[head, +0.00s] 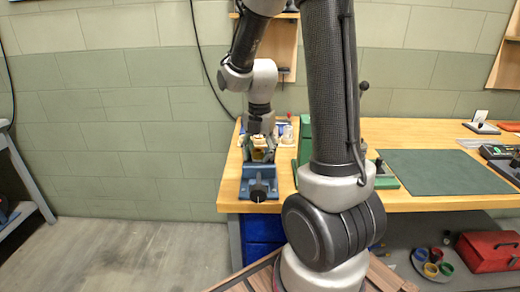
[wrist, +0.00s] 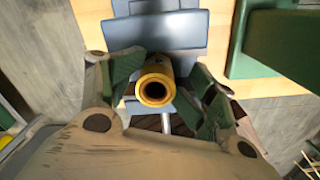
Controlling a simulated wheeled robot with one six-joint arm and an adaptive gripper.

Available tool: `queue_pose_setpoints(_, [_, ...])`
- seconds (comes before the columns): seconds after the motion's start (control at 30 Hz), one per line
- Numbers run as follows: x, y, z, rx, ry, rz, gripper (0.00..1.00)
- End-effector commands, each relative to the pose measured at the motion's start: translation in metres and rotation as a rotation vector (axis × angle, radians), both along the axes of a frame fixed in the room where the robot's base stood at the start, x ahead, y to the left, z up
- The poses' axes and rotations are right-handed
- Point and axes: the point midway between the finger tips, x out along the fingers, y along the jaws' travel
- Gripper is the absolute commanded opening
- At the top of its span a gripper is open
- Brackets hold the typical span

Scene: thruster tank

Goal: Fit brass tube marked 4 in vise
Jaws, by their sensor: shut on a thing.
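The brass tube (wrist: 155,90) shows end-on in the wrist view, with its round open bore facing the camera. My gripper (wrist: 160,98) has its green-padded fingers on either side of the tube and is shut on it. In the head view my gripper (head: 262,146) is low over the blue vise (head: 259,188) at the bench's left end. A small yellowish bit of the tube (head: 258,155) shows there. In the wrist view the grey-blue vise (wrist: 160,32) lies behind the tube. Whether the tube touches the jaws is hidden, and no number is readable.
A green machine (head: 304,138) stands close right of the vise, partly behind my arm; its green body (wrist: 285,45) fills the wrist view's upper right. Small bottles and a bin stand behind the vise. A dark green mat (head: 440,172) lies clear on the wooden bench (head: 400,135).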

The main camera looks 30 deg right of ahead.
Motion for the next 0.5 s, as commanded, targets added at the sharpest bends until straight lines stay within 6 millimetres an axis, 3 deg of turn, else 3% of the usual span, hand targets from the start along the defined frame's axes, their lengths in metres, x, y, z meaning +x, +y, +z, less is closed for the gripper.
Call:
queue_pose_setpoints(0.03, [-0.0067,0.0022,-0.0105,0.007,0.022,-0.008,0.11])
queue_pose_setpoints(0.07, [-0.0068,0.0022,-0.0112,0.007,0.022,-0.008,0.08])
queue_pose_setpoints(0.4, [-0.0082,0.0019,-0.0127,0.007,0.027,-0.009,0.08])
queue_pose_setpoints(0.43, [-0.0082,0.0019,-0.0127,0.007,0.028,-0.009,0.67])
queue_pose_setpoints(0.5, [-0.0082,0.0019,-0.0123,0.007,0.028,-0.008,0.80])
